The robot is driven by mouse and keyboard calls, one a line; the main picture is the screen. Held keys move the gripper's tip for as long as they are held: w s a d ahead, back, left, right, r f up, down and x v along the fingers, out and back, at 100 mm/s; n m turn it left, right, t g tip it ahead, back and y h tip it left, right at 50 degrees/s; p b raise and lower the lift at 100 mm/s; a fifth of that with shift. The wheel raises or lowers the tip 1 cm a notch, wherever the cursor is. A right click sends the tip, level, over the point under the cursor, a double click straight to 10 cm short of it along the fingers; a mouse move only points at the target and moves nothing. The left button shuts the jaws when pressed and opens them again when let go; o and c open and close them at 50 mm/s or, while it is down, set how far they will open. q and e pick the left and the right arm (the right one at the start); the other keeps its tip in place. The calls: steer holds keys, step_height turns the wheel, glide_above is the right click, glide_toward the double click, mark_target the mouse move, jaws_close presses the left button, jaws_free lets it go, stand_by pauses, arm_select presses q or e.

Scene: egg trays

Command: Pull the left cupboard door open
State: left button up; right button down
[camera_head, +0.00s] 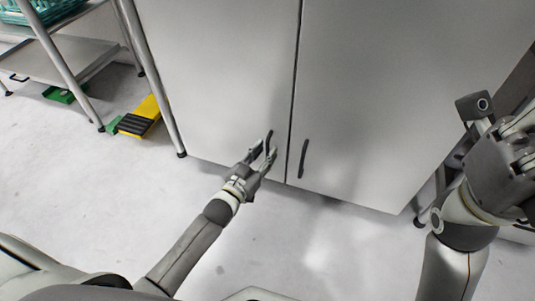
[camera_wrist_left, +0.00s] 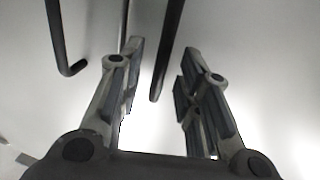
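The grey cupboard has a left door (camera_head: 220,70) and a right door (camera_head: 400,90), both shut, with a narrow dark seam between them. The left door's dark bar handle (camera_head: 269,138) is near the seam, at my left gripper (camera_head: 264,155). The left gripper is open. In the left wrist view, one handle (camera_wrist_left: 167,50) appears between the spread fingers (camera_wrist_left: 165,80), with gaps on both sides. The right door's handle (camera_head: 303,158) is right of the seam. My right gripper (camera_head: 516,145) is at the right edge, partly cut off, away from both handles.
A metal rack (camera_head: 75,65) with a teal basket (camera_head: 38,10) stands left of the cupboard. A yellow and black item (camera_head: 140,117) and green items (camera_head: 60,95) lie on the floor by it. The floor (camera_head: 285,235) before the doors is clear.

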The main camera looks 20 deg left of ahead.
arm_select(q)
steer(key=shift+x, duration=1)
steer(key=shift+s, duration=0.1)
jaws_close()
